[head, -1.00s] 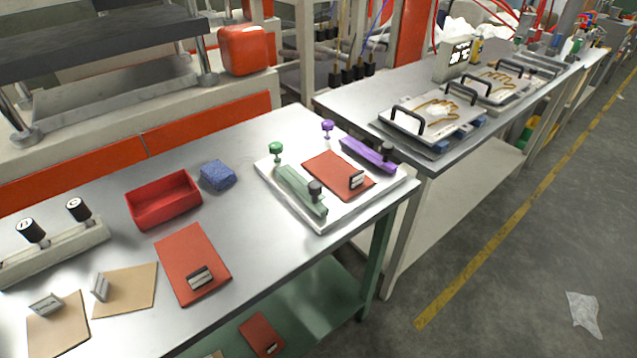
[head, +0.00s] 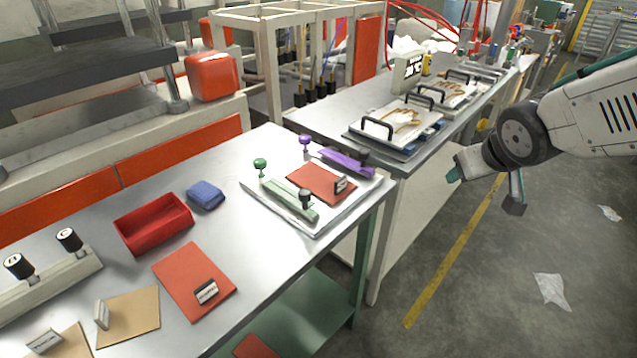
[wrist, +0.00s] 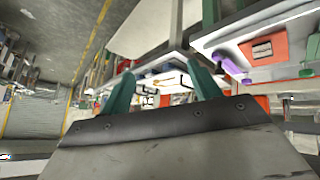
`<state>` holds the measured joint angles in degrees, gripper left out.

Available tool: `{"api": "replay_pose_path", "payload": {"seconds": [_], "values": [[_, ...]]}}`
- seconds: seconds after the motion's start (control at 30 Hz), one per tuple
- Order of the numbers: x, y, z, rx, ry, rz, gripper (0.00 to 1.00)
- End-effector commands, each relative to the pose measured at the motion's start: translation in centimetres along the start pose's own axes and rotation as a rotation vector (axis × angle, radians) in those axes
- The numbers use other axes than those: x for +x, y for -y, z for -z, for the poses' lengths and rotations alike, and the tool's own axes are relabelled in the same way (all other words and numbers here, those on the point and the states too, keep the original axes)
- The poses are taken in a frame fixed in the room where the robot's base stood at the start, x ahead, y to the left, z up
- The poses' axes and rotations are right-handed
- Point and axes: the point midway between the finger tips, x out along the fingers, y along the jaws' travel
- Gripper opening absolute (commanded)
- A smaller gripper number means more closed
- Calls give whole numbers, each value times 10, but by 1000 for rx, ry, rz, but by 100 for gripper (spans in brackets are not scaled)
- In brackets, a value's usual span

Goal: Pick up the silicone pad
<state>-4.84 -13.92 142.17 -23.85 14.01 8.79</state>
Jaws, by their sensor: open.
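Two flat red-orange pads lie on the metal table. My gripper (head: 484,190) is open and empty over the floor, right of the table and apart from both pads. In the wrist view my gripper's green fingers (wrist: 162,88) are spread, and the pad on the plate (wrist: 262,48) shows upper right.
A red tray (head: 153,235) and a blue sponge (head: 206,195) sit left of the plate. Tan sheets (head: 128,312) and a knobbed bar (head: 45,268) are near left. A second bench (head: 300,123) with hand-shaped moulds stands behind. The floor at right is mostly clear.

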Motion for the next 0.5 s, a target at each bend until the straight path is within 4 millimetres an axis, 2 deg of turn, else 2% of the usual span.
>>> {"api": "replay_pose_path", "payload": {"seconds": [0.03,0.17,0.2,0.3,0.4,0.5], "values": [[24,14,13,-44,-55,35,62],[72,61,47,-148,-239,169,62],[84,78,53,-173,-291,223,62],[105,123,62,-219,-403,367,62],[116,160,62,-240,-485,502,62],[119,185,59,-246,-540,604,62]]}}
